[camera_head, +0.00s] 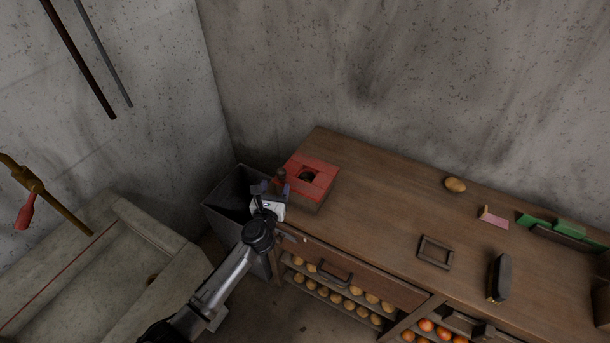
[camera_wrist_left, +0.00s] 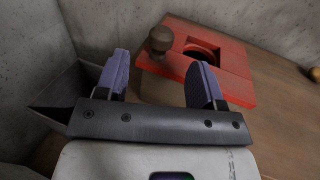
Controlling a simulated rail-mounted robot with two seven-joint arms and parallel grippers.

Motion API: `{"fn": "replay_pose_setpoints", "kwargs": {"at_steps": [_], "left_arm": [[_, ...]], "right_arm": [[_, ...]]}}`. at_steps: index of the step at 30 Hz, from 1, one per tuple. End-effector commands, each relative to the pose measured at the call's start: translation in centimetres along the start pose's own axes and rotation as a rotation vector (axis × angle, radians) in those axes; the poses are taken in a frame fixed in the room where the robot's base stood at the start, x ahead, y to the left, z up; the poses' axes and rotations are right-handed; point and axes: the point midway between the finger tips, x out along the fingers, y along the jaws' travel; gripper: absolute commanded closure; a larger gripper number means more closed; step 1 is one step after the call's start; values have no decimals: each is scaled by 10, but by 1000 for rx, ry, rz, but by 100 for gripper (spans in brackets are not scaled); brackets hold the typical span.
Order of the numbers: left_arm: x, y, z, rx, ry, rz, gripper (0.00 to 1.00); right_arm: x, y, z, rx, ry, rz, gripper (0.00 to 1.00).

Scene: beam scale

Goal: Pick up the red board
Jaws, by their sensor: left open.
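The red board (camera_head: 320,181) is a flat square with a dark round hole in a square recess, at the left end of the wooden counter. It seems to lie on a box-like base. A dark round knob (camera_wrist_left: 160,40) stands at its near-left corner. My left gripper (camera_head: 270,189) is open at the board's left side. In the left wrist view the red board (camera_wrist_left: 236,84) lies beyond and to the right of the fingers, and the knob appears between the fingertips. The right finger overlaps the board in the picture; I cannot tell whether they touch. My right gripper is out of view.
A dark open bin (camera_head: 224,211) stands left of the counter (camera_head: 375,200), under my left arm. A potato (camera_head: 455,185), a small frame (camera_head: 435,252), a dark brush-like object (camera_head: 499,277) and green pieces (camera_head: 550,226) lie farther right.

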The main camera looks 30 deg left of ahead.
Motion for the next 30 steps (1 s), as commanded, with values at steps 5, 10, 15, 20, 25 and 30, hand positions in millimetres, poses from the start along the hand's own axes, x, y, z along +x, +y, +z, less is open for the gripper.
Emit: {"fn": "replay_pose_setpoints", "kwargs": {"at_steps": [5, 10, 15, 20, 25, 30], "left_arm": [[17, 0, 0, 1, -1, -2, 38], [23, -1, 0, 2, -1, -2, 38], [44, -2, 1, 2, -1, -1, 38], [63, -2, 1, 2, -1, -1, 38], [72, -2, 1, 2, -1, -2, 38], [72, -2, 1, 2, 0, -2, 38]], "right_arm": [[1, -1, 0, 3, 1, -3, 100], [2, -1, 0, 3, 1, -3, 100], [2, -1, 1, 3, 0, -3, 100], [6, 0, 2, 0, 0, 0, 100], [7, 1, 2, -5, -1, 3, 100], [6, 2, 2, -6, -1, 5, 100]]}}
